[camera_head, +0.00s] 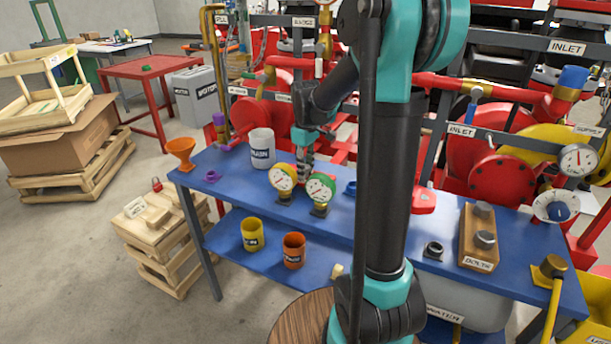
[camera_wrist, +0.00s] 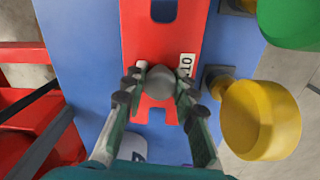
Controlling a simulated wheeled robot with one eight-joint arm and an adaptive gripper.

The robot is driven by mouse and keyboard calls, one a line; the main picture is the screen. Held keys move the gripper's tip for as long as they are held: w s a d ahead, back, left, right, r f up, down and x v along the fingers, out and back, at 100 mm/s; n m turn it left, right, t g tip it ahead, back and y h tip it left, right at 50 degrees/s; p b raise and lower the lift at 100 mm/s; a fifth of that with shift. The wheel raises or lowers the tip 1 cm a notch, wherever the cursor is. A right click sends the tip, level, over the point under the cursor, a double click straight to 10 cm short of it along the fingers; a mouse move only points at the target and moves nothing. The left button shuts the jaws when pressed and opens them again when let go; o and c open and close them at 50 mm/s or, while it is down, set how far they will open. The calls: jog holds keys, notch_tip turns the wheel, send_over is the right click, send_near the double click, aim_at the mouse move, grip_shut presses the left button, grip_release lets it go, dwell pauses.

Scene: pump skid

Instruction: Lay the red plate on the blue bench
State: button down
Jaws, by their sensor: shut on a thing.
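My gripper (camera_wrist: 160,88) is shut on the knob, one finger on each side. In the head view my gripper (camera_head: 303,170) is low over the blue bench (camera_head: 235,185), behind two gauges, and the plate is mostly hidden there. I cannot tell whether the plate touches the bench top.
A yellow gauge (camera_head: 283,178) and a green gauge (camera_head: 320,189) stand close in front of my gripper. A white mug (camera_head: 262,150) and a purple ring (camera_head: 212,176) are to the left. Red pipework (camera_head: 270,125) runs behind the bench. A wooden block with bolts (camera_head: 480,240) is at the right.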

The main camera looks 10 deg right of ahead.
aim_at(306, 166)
jog(key=shift+f, duration=1.3)
jog(key=shift+f, duration=0.1)
jog(key=c, duration=1.2)
grip_release()
notch_tip(306, 166, up, 12)
jog(key=shift+r, duration=0.15)
